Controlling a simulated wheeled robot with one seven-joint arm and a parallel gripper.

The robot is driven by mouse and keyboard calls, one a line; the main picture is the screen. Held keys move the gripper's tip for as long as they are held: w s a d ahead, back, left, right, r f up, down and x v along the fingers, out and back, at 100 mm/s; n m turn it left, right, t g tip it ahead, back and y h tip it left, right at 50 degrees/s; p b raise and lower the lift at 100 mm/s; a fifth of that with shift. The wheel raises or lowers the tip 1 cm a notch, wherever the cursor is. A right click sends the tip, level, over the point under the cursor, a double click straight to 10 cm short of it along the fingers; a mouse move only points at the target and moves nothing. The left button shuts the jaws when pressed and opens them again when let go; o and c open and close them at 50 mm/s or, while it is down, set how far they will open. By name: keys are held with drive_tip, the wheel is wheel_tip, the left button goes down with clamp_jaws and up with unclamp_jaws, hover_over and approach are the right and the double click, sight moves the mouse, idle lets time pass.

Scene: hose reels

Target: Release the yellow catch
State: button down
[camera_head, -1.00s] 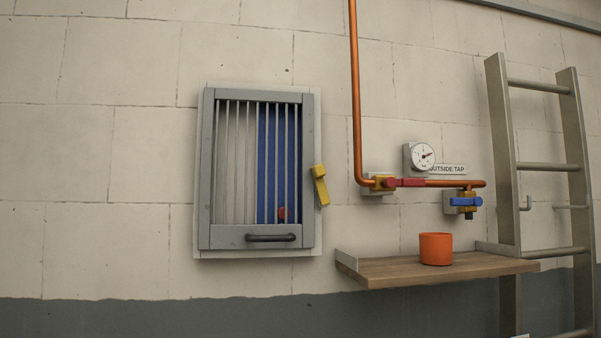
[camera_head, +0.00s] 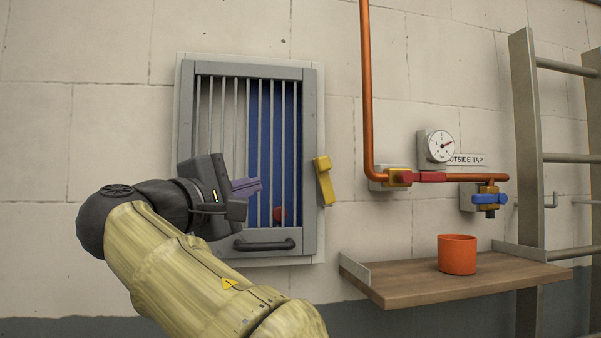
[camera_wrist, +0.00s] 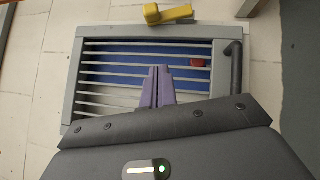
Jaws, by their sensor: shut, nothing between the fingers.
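The yellow catch (camera_head: 324,180) is on the right edge of the grey barred door (camera_head: 312,150), hanging down and tilted slightly. It also shows at the top of the wrist view (camera_wrist: 168,14). My gripper (camera_head: 246,187) is in front of the bars, left of the catch and apart from it. Its purple fingers (camera_wrist: 157,88) are shut and empty, pointing towards the catch in the wrist view. The door is closed, with a dark handle (camera_head: 264,245) along its bottom. Behind the bars are a blue panel (camera_head: 263,150) and a red object (camera_head: 279,214), partly hidden.
A wooden shelf (camera_head: 440,286) with an orange cup (camera_head: 457,254) juts out below. A ladder (camera_head: 528,170) stands at the right.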

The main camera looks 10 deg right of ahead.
sight(315, 165)
drive_tip(key=shift+s+r, duration=0.2)
drive_tip(key=shift+r, duration=0.1)
drive_tip(key=shift+d, duration=0.1)
drive_tip(key=p+x, duration=0.1)
drive_tip(key=x, duration=0.2)
drive_tip(key=p+x, duration=0.2)
drive_tip(key=x, duration=0.1)
drive_tip(key=p+x, duration=0.2)
drive_tip(key=x, duration=0.2)
drive_tip(key=shift+r, duration=0.3)
drive_tip(key=d+p, duration=0.1)
drive_tip(key=d, duration=0.1)
drive_tip(key=d+p, duration=0.1)
drive_tip(key=d, duration=0.1)
drive_tip(key=shift+s+r, duration=0.15)
drive_tip(key=shift+r, duration=0.25)
drive_tip(key=shift+a+f, duration=0.1)
drive_tip(key=shift+f, duration=0.05)
